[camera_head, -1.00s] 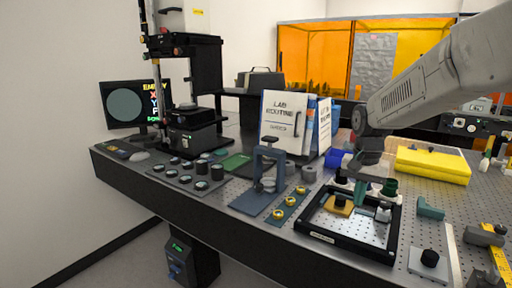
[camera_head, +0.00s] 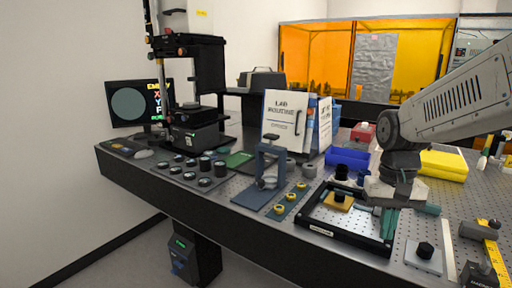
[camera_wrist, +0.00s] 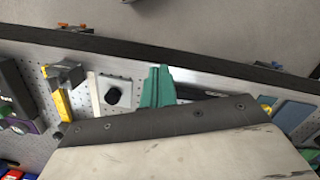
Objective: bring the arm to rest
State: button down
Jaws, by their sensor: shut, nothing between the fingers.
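My arm reaches in from the right in the head view. My gripper (camera_head: 393,194) points down over the right part of the black-rimmed tray (camera_head: 345,244). In the wrist view, a pale plate with a dark screwed bar, apparently part of my own arm, fills the lower middle.
A blue bin (camera_head: 347,158) and yellow case (camera_head: 444,164) stand behind my gripper. A blue press (camera_head: 270,160) and a strip with yellow rings (camera_head: 284,213) are left of the tray. The lab binder (camera_head: 284,118) stands upright behind them.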

jog(key=s+a+r+n+t, duration=0.1)
jog(key=s+r+n+t, duration=0.1)
jog(key=s, duration=1.6)
jog(key=shift+s+r+t, duration=0.4)
jog(key=shift+r, duration=0.2)
jog(key=shift+a, duration=0.15)
